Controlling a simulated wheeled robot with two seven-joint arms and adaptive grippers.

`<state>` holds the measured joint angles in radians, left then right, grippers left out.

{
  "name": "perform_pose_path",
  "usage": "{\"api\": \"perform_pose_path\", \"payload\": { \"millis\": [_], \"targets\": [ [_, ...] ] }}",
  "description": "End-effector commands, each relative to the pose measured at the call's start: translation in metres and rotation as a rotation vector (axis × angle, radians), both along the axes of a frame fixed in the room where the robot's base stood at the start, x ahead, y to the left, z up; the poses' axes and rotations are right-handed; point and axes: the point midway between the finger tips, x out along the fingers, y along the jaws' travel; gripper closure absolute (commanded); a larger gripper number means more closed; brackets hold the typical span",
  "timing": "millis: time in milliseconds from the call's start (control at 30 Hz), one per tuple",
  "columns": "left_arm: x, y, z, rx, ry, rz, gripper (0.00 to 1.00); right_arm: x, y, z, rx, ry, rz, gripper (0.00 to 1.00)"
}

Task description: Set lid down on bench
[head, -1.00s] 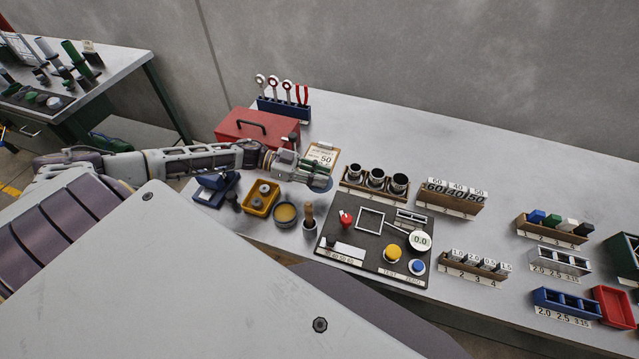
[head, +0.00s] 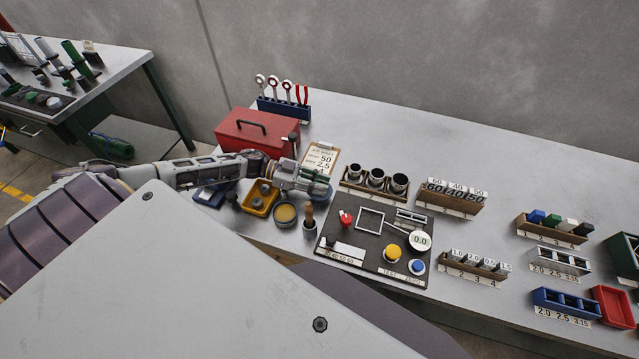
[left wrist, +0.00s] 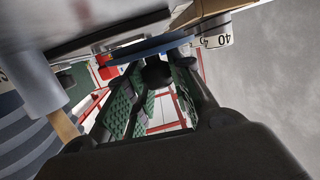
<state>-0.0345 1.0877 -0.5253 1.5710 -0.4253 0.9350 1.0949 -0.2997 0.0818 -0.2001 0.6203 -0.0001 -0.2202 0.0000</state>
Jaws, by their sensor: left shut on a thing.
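The lid is a thin blue disc with a dark round knob. In the left wrist view the lid (left wrist: 152,49) is seen edge-on beyond the fingertips, with the knob between the green-padded fingers. My left gripper (head: 318,178) is shut on the knob and stands over the bench (head: 385,125), between the clipboard and the black panel. In the head view the lid is largely hidden by the gripper; whether it touches the bench I cannot tell. A round open tin (head: 286,213) with a yellowish inside stands just left of and in front of the gripper. My right gripper is not in view.
A clipboard (head: 320,158) lies behind the gripper, and a red toolbox (head: 255,130) behind left. A wooden rack with cups (head: 353,189) is at right. A brush (head: 309,217) and the black panel (head: 345,238) are in front. A yellow bin (head: 252,209) stands left.

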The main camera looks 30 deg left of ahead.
Motion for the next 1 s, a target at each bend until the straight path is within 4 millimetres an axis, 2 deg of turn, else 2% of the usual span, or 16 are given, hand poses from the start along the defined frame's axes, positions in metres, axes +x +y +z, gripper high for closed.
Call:
{"api": "perform_pose_path", "payload": {
  "millis": [733, 767, 900, 1000],
  "targets": [
    [-0.001, 0.0, -0.014, 0.001, 0.004, 0.001, 1.0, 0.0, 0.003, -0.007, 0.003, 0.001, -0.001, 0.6],
    [-0.002, 0.0, -0.015, 0.0, 0.005, 0.001, 0.73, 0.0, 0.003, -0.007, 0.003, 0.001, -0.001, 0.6],
    [-0.003, -0.001, -0.016, 0.0, 0.008, 0.0, 0.56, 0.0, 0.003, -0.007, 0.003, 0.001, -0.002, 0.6],
    [-0.003, -0.001, -0.017, 0.001, 0.01, 0.0, 0.56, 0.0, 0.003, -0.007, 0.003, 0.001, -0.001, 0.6]
  ]
}}
